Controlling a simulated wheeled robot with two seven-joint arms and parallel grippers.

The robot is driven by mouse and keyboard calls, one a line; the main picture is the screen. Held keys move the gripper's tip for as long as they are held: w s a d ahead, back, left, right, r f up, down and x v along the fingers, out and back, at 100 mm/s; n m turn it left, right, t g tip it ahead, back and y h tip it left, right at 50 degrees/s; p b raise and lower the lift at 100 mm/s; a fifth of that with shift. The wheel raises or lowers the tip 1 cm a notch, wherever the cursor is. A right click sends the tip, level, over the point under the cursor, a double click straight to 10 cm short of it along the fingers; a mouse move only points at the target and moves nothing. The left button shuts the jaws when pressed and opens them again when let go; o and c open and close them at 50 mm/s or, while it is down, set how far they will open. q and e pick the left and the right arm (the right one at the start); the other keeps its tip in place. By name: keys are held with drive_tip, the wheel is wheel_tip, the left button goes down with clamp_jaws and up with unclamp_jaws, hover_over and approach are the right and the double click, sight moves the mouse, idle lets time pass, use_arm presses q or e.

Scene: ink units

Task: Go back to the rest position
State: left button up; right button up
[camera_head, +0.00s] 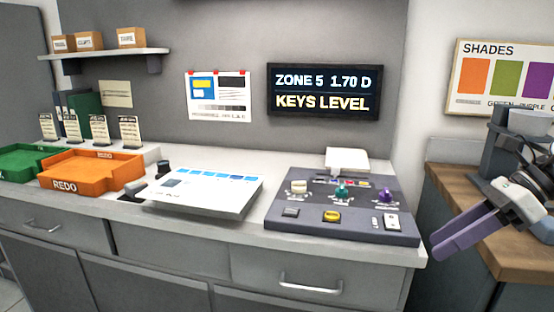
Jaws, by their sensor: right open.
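My right gripper (488,232) is at the right edge of the view, in front of the wooden-topped counter and to the right of the dark control console (342,229). Its jaws are open, and I see nothing between them. One long purple-grey finger points down and left, close to the grey counter's right end in the picture; I cannot tell the exact gap. My left gripper is not in view.
The grey counter (250,243) bears a white printed panel (205,192), an orange REDO tray (92,172) and a green tray (22,160). A wooden-topped counter (500,232) stands right. A wall display (324,92) reads "ZONE 5 1.70 D" and "KEYS LEVEL".

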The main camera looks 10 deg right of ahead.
drive_tip(key=s+a+f+m+t+h, duration=0.1)
drive_tip(key=a+f+m+t, duration=0.2)
drive_tip(key=f+m, duration=0.6)
drive_tip(key=a+f+m+t+h+p, duration=0.1)
drive_tip(key=a+f+m+t, duration=0.25)
drive_tip(key=f+m, duration=0.5)
drive_tip(key=s+a+f+m+t, duration=0.15)
drive_tip(key=f+m+t, duration=0.25)
drive_tip(key=f+m, duration=0.55)
drive_tip(key=s+a+f+m+g+h, duration=0.1)
drive_tip(key=s+a+f+m+g, duration=0.2)
drive_tip(key=s+a+f+m, duration=0.3)
drive_tip(key=s+a+f+m+g+h, duration=0.2)
drive_tip(key=s+a+f+m, duration=0.4)
drive_tip(key=a+m, duration=0.3)
drive_tip(key=shift+s+a+m+g+p, duration=0.45)
drive_tip(key=shift+s+a, duration=0.25)
drive_tip(key=shift+a, duration=0.5)
drive_tip(key=shift+f, duration=0.1)
